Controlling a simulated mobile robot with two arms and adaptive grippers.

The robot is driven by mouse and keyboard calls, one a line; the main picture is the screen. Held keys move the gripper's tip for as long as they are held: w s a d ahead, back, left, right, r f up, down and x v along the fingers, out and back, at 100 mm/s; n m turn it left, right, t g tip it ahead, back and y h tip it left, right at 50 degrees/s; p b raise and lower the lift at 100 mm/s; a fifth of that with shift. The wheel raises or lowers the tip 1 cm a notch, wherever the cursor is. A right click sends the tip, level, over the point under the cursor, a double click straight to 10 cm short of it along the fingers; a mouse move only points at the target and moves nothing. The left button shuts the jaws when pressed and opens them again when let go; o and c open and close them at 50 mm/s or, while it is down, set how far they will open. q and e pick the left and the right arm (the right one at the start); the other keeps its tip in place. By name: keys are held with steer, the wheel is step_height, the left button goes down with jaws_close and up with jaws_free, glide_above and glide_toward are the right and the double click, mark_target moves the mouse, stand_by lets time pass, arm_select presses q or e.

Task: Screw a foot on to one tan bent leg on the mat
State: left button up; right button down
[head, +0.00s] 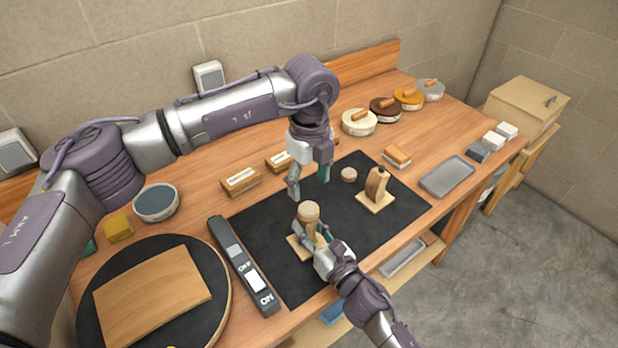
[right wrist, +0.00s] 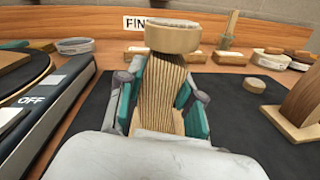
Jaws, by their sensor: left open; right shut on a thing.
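A tan bent leg (right wrist: 160,95) of layered wood rises from a small base plate (head: 297,247) on the black mat (head: 270,222). A round wooden foot (right wrist: 172,38) sits on its top end; I cannot tell how tightly. The foot also shows in the head view (head: 308,210). My right gripper (head: 315,238) is shut on this leg, below the foot. My left gripper (head: 308,183) is open and empty, behind the foot and apart from it. A second bent leg (head: 376,185) stands on its own plate to the right. A loose round foot (head: 349,174) lies on the mat.
A long switch box (head: 240,262) lies along the mat's left edge, beside a round turntable (head: 222,280) bearing a wooden sheet. Labelled wooden blocks (head: 240,181) and lidded tins (head: 359,122) line the back. A grey tray (head: 447,176) is at right. The mat's front right is clear.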

mark_target(309, 209)
arm_select(q)
steer(key=n, duration=0.3)
steer(key=shift+r+n, duration=0.1)
steer(key=shift+n, duration=0.3)
arm_select(e)
steer(key=shift+f, duration=0.15)
arm_select(q)
steer(key=shift+f, duration=4)
